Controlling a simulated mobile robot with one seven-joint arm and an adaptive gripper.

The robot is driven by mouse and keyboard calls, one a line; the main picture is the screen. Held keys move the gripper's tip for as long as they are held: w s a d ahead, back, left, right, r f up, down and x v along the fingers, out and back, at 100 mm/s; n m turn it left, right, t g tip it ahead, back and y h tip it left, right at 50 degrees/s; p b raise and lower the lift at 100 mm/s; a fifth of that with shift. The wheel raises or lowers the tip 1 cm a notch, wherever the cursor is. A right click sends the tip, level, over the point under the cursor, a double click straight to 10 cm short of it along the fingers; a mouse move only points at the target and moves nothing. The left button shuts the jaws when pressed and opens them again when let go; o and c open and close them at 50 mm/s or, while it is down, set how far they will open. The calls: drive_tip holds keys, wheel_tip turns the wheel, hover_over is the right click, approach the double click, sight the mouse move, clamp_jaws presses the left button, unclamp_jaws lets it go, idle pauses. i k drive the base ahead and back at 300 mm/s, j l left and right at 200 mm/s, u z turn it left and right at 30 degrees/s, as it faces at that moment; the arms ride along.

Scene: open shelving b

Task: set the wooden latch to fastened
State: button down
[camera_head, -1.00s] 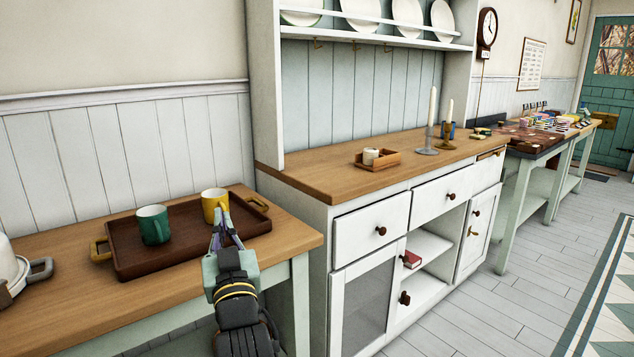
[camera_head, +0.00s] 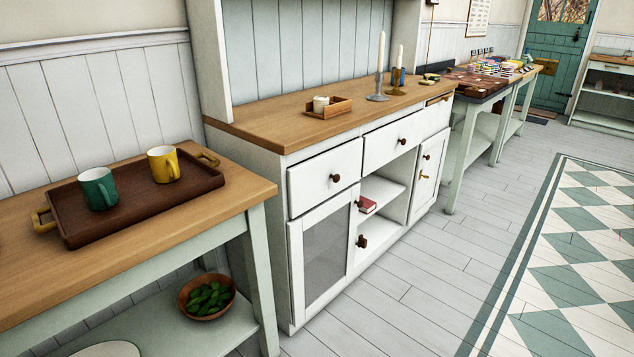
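I cannot tell for sure which piece is the wooden latch. A small yellowish catch (camera_head: 424,176) sits on the front of the cabinet's right-hand door (camera_head: 429,170), below a dark round knob (camera_head: 427,157). The left door appears closed beside the open shelves. My gripper is not in this view.
A table (camera_head: 235,207) at left bears a brown tray (camera_head: 135,208) with a green mug (camera_head: 98,188) and a yellow mug (camera_head: 164,164). A bowl of leaves (camera_head: 206,297) stands on its lower shelf. The wooden floor (camera_head: 410,290) before the white cabinet is clear.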

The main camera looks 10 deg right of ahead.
sight(362, 243)
drive_tip(key=i+l+z, duration=0.35)
drive_tip(key=i, duration=0.15)
drive_tip(key=i+l+z, duration=0.2)
drive_tip(key=i+z, duration=0.15)
drive_tip(key=i, duration=0.2)
drive_tip(key=i+z, duration=0.35)
drive_tip(key=i, duration=0.2)
drive_tip(key=i+j, duration=0.35)
drive_tip(key=j, duration=0.2)
